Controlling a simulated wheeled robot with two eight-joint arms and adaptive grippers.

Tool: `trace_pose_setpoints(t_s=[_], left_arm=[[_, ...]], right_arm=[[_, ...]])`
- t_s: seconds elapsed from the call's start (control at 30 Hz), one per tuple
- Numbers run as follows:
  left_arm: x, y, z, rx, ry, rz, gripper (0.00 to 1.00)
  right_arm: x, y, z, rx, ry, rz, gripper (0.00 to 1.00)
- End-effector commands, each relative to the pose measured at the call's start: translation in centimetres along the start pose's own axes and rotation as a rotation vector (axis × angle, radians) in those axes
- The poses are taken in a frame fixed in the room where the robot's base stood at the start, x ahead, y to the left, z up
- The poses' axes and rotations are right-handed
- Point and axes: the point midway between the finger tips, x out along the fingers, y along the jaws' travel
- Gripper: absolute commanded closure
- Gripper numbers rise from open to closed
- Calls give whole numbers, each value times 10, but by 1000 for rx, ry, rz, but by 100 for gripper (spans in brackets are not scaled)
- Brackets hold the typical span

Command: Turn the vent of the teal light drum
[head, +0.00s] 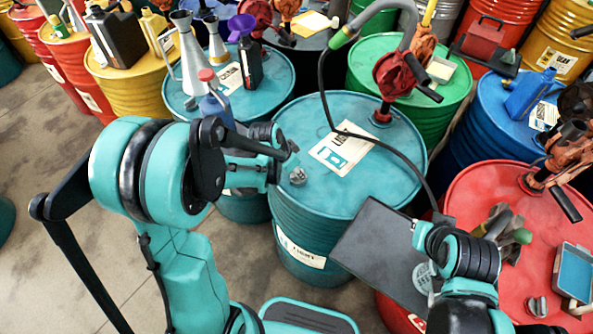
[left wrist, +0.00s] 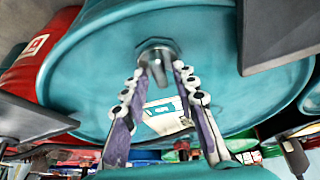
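The teal light drum (head: 345,185) stands upright in the middle of the head view, with a white label (head: 341,150) on its top. Its vent (head: 298,176) is a small grey metal cap near the front left rim. In the left wrist view the vent (left wrist: 156,60) lies just beyond and between my left fingertips. My left gripper (left wrist: 158,72) is open, its fingers apart on either side of the vent; I cannot tell whether they touch it. My right wrist (head: 435,240) is over the gap between the teal and red drums; its fingers are not clear.
A red hand pump (head: 395,75) with a black hose rises from the teal drum's back. A dark flat plate (head: 380,250) lies at its front right. Another teal drum (head: 280,75) carries funnels and bottles. Red (head: 470,185), blue (head: 500,125) and green (head: 370,60) drums crowd close by.

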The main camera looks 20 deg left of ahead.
Motion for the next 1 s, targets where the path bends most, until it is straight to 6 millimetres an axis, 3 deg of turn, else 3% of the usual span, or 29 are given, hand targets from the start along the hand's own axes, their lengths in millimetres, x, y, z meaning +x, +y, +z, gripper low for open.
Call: trace_pose_setpoints(t_s=[0.03, 0.07, 0.57, 1.0], left_arm=[[0, 0, 0, 0, 0, 0, 92], [0, 0, 0, 0, 0, 0, 100], [0, 1, 0, -56, 0, -24, 100], [1, 4, 0, -376, -1, -157, 100]], right_arm=[[0, 0, 0, 0, 0, 0, 100], [0, 0, 0, 0, 0, 0, 100], [2, 0, 1, 0, 0, 0, 100], [8, 0, 5, 0, 0, 0, 100]])
